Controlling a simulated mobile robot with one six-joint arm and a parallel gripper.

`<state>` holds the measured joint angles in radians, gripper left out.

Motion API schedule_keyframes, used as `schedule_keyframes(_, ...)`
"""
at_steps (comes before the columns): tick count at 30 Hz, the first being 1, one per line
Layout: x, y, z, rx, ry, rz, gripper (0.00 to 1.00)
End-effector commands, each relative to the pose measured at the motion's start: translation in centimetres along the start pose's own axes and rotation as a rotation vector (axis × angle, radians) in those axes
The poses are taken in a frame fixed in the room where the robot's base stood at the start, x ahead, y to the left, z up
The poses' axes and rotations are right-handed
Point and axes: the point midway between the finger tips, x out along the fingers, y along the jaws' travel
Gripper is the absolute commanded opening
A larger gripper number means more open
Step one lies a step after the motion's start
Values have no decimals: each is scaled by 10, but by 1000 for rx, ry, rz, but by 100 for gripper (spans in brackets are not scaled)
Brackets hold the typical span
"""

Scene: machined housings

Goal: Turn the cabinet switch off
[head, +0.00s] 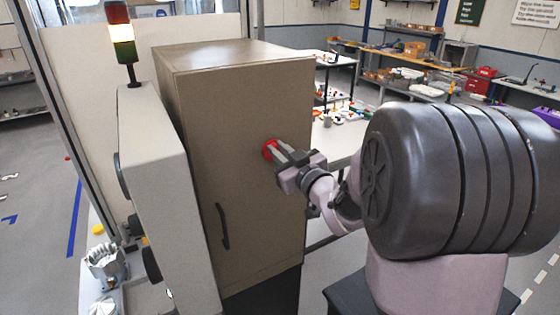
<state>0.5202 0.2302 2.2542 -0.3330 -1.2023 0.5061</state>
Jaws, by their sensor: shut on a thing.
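The brown cabinet (242,180) stands upright in the middle of the head view, with its door shut and a black handle (223,226) low on the door's left side. The red switch (267,149) sits on the upper right part of the door. My gripper (276,151) reaches it from the right and is shut on it. The fingertips cover the right part of the switch, and its exact turn position cannot be told.
A grey machine housing (160,190) with a signal tower (120,36) stands close left of the cabinet; the tower's middle section looks lit. A white table (337,142) with small parts is behind my arm. Shelves and benches line the back wall.

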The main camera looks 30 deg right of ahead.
Motion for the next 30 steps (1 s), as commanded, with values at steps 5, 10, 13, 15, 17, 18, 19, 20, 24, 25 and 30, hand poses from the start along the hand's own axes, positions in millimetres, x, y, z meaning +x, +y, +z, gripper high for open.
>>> schedule_keyframes(5, 0, -5, 7, -165, 6, 2, 0)
schedule_keyframes(10, 0, -8, 7, -327, 6, 2, 0)
schedule_keyframes(13, 0, -10, 7, -422, 6, 2, 0)
schedule_keyframes(15, 0, -11, 8, -487, 5, 2, 0)
schedule_keyframes(17, 0, -12, 8, -546, 5, 2, 0)
schedule_keyframes(18, 0, -13, 9, -583, 5, 2, 0)
schedule_keyframes(19, 0, -14, 9, -611, 4, 1, 0)
schedule_keyframes(20, 0, -14, 10, -640, 5, 2, 0)
schedule_keyframes(24, 0, -16, 11, -773, 4, 1, 0)
schedule_keyframes(25, 0, -16, 11, -800, 4, 2, 0)
schedule_keyframes(30, 0, -18, 13, -959, 4, 2, 0)
